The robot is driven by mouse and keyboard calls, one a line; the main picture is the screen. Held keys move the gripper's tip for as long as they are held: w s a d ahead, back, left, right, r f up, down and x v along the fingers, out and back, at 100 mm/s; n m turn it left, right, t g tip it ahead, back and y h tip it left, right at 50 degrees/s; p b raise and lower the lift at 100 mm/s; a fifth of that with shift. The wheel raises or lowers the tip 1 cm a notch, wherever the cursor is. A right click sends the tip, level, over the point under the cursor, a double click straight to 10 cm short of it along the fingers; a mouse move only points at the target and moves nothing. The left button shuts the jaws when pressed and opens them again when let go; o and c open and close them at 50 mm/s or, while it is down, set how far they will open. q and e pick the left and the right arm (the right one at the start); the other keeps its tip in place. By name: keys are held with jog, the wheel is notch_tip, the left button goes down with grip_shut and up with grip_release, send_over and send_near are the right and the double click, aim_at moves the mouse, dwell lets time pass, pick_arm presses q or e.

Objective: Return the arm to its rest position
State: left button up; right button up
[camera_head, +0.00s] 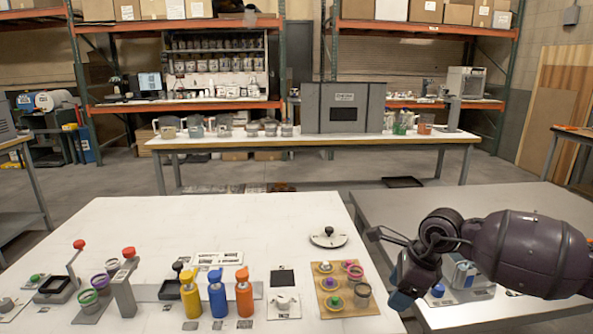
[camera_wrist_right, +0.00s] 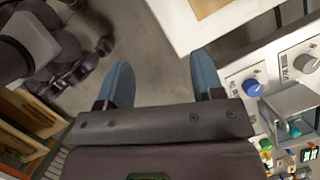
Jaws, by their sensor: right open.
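My right arm (camera_head: 525,255) comes in from the right over the grey table at the right. It is bent, with its dark wrist left of the thick forearm. My right gripper (camera_head: 400,292) points down near the gap between the white table and the grey table, and the forearm hides part of what lies behind. In the right wrist view the gripper (camera_wrist_right: 163,80) has two blue fingers wide apart, with only grey floor between them. It is open and empty. My left gripper is not in view.
A white table (camera_head: 240,222) holds yellow (camera_head: 190,295), blue (camera_head: 217,294) and orange (camera_head: 244,293) bottles and a wooden tray (camera_head: 330,300) of small jars. A device with a blue knob (camera_wrist_right: 252,88) is close right of the gripper. The grey table's back part (camera_head: 490,200) is clear.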

jog(key=s+a+r+m+t+y, duration=0.1)
jog(key=a+r+m+t+y, duration=0.1)
jog(key=a+r+m+y, duration=0.45)
jog(key=s+a+r+m+t+y, duration=0.2)
jog(key=a+r+m+t+y, duration=0.15)
jog(key=a+m+y, duration=0.5)
jog(key=s+d+f+m+t+h+p, duration=0.1)
jog(key=s+d+f+m+t+h, duration=0.25)
jog(key=d+f+m+h, duration=0.65)
jog(key=s+d+f+m+t+h, duration=0.35)
jog(key=f+m+t, duration=0.2)
jog(key=m, duration=1.15)
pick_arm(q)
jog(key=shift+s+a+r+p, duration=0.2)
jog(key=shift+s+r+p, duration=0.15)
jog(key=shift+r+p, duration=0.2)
pick_arm(e)
jog(key=s+d+f+m+g+h, duration=0.2)
jog(key=s+d+f+m, duration=0.1)
jog(key=s+f, duration=0.5)
jog(key=s+d+f+m+g+h, duration=0.3)
jog(key=s+f, duration=0.5)
jog(key=s, duration=0.6)
jog(key=shift+d+f+m, duration=0.35)
jog(key=shift+d+m, duration=0.25)
jog(key=shift+d, duration=0.2)
jog(key=shift+s, duration=0.1)
